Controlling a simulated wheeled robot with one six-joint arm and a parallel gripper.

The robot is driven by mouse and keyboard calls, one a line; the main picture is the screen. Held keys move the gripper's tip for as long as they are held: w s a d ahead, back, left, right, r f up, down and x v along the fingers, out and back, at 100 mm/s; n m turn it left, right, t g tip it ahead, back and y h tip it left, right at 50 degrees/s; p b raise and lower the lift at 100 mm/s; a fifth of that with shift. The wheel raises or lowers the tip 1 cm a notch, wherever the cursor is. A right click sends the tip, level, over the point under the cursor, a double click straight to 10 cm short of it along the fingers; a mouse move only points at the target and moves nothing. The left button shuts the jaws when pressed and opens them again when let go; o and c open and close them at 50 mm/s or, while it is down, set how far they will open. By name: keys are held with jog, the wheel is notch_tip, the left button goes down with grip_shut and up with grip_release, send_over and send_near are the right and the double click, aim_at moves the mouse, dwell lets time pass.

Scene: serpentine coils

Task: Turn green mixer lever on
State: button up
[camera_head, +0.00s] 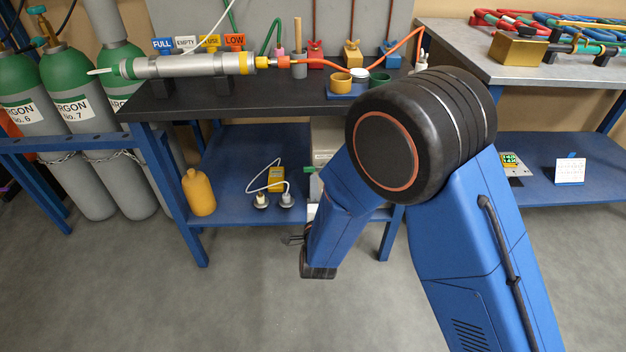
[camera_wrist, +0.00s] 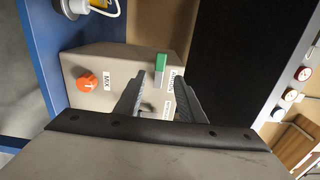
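In the wrist view, a grey-beige mixer box (camera_wrist: 110,62) carries a green lever (camera_wrist: 160,63). The lever lies just beyond and between the fingertips of my gripper (camera_wrist: 161,82). My gripper is open, with its two dark fingers apart and nothing visibly held. I cannot tell whether a finger touches the lever. White labels sit beside and below the lever, partly hidden by the fingers. In the head view, the box (camera_head: 326,140) is mostly hidden behind my blue arm, below the black bench top. A bit of green (camera_head: 312,170) shows at its edge.
An orange knob (camera_wrist: 87,82) sits on the box, left of the lever. The blue lower shelf (camera_head: 235,150) holds a yellow bottle (camera_head: 199,193) and a yellow device (camera_head: 275,180) with a white cable. Gas cylinders (camera_head: 75,120) stand left. The floor in front is clear.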

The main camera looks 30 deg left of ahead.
jog(key=v, duration=0.9)
jog(key=shift+s+d, duration=0.25)
jog(key=w+d+r+n+g+h, duration=0.1)
jog(key=w+d+r+n+g, duration=0.1)
jog(key=w+d+r, duration=0.5)
jog(key=w+d+r+n+g+h, duration=0.2)
jog(key=w+d+r, duration=0.3)
jog(key=d, duration=0.4)
jog(key=d+r+n+g, duration=0.2)
jog(key=d+r, duration=0.2)
jog(key=d, duration=0.7)
jog(key=s+d+r+n+g+h, duration=0.1)
jog(key=s+d+r+n+h, duration=0.1)
jog(key=s+d, duration=0.5)
jog(key=s+d+r+n+g+h, duration=0.1)
jog(key=s+d+r+n, duration=0.1)
jog(key=d, duration=1)
jog(key=s+d+n+g+h, duration=0.1)
jog(key=s+d+g+h, duration=0.1)
jog(key=s+d, duration=1)
jog(key=s+h, duration=0.1)
jog(key=s, duration=0.3)
jog(key=shift+d+n+g, duration=0.25)
jog(key=shift+n+g, duration=0.05)
jog(key=shift+n, duration=0.1)
